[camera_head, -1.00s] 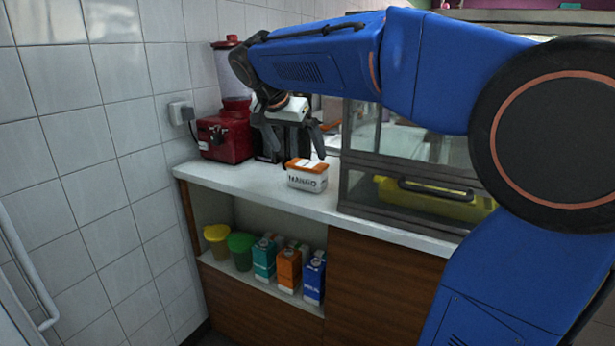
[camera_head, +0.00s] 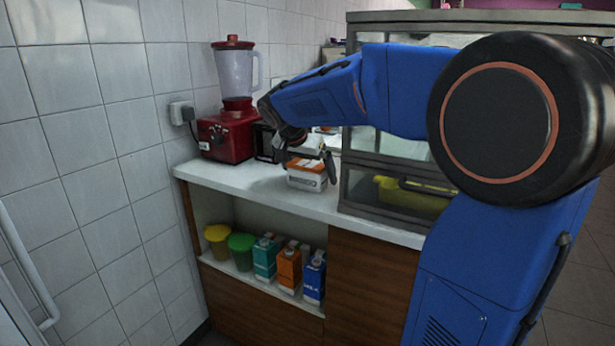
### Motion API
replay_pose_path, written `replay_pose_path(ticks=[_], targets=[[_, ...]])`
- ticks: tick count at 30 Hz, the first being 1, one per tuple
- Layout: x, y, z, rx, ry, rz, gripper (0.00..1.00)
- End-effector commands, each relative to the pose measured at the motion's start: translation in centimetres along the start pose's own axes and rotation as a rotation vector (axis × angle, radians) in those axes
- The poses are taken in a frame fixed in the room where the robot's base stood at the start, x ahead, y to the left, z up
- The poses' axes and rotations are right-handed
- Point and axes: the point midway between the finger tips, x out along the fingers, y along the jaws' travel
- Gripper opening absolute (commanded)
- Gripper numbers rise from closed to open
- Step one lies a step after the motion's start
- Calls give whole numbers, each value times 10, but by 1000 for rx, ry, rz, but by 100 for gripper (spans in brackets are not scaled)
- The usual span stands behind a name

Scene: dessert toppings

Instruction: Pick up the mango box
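The mango box (camera_head: 306,181) is a small white and orange carton on the white counter. My gripper (camera_head: 308,168) is directly over it, pointing down. One dark finger is at the box's left side and the other at its right side. The fingers look spread wide, about as far apart as before. Whether they touch the box is hard to tell. The box appears to rest on the counter.
A red blender (camera_head: 230,130) stands left of the box, against the tiled wall. A glass display case (camera_head: 390,185) with a yellow tray (camera_head: 410,197) is close on the right. Cups and cartons (camera_head: 289,268) fill the shelf below the counter (camera_head: 245,187).

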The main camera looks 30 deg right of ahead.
Motion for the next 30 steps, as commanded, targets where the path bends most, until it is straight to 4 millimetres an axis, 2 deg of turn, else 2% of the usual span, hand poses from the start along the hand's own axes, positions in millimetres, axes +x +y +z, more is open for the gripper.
replay_pose_path(ticks=[9, 11, 15, 16, 17, 25, 30], targets=[[5, 0, 0, 0, 1, 0, 100], [5, 0, 0, 0, 1, 0, 88], [5, 0, 0, 0, 1, 0, 56], [5, 0, 0, 0, 1, -1, 56], [5, 0, 0, 0, 1, -1, 51], [2, -2, -2, 0, 2, -2, 52], [-14, -4, -12, 1, 3, -3, 52]])
